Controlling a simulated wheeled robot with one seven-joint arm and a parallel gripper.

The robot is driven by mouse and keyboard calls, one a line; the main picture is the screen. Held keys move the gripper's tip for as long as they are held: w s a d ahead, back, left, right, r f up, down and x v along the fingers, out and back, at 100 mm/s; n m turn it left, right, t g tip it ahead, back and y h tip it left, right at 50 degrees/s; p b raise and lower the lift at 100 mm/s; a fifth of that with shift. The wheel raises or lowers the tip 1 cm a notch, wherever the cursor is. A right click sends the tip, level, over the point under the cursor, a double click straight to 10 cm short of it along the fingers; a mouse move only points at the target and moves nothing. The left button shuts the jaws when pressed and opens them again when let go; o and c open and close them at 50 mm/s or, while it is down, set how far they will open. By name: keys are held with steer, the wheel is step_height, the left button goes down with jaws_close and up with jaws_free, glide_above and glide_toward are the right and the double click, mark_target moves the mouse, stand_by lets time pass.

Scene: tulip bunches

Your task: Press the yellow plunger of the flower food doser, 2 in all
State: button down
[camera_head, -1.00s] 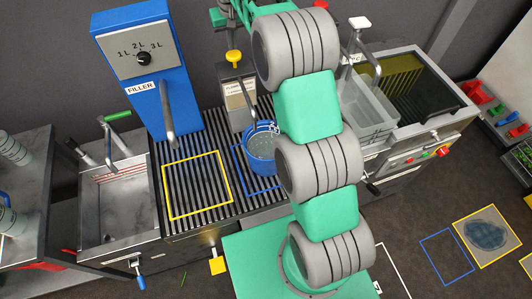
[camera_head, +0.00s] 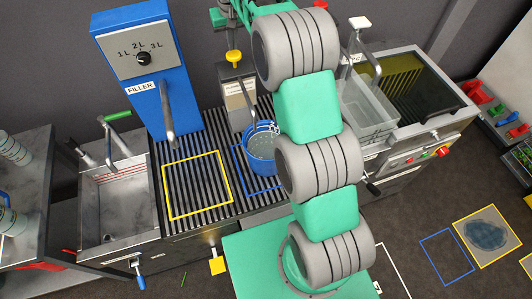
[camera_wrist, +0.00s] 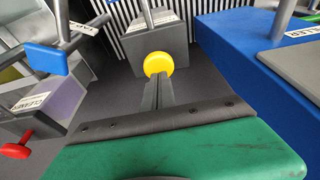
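The flower food doser (camera_head: 237,95) is a grey box beside the blue filler, with a yellow plunger (camera_head: 233,56) standing up on top. In the wrist view the yellow plunger (camera_wrist: 158,64) is a round knob above the doser's grey body (camera_wrist: 156,37). My gripper (camera_wrist: 158,78) has its two dark fingers together, with nothing seen between them. The tips lie at the knob's lower edge in the picture; I cannot tell whether they touch it. A blue bucket (camera_head: 262,149) stands near the doser's spout, in the blue square.
The blue filler (camera_head: 150,70) stands left of the doser. A sink (camera_head: 117,205) is at the left, and a grey bin (camera_head: 368,105) and dark tank are at the right. The yellow square (camera_head: 197,185) on the slatted bench is empty.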

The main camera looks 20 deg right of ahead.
mark_target(234, 54)
steer(key=shift+f, duration=0.15)
steer(key=shift+s+b+x, duration=0.25)
steer(key=shift+b+x, duration=0.35)
steer(key=shift+x, duration=0.4)
steer(key=shift+s+b+x, duration=0.25)
steer(key=shift+b+x, duration=0.3)
steer(key=shift+x, duration=0.5)
steer(key=p+v, duration=0.2)
steer(key=w+p+v, duration=0.1)
steer(key=p+v, duration=0.3)
steer(key=v, duration=0.1)
steer(key=shift+w+r, duration=0.3)
steer(key=shift+f, duration=0.1)
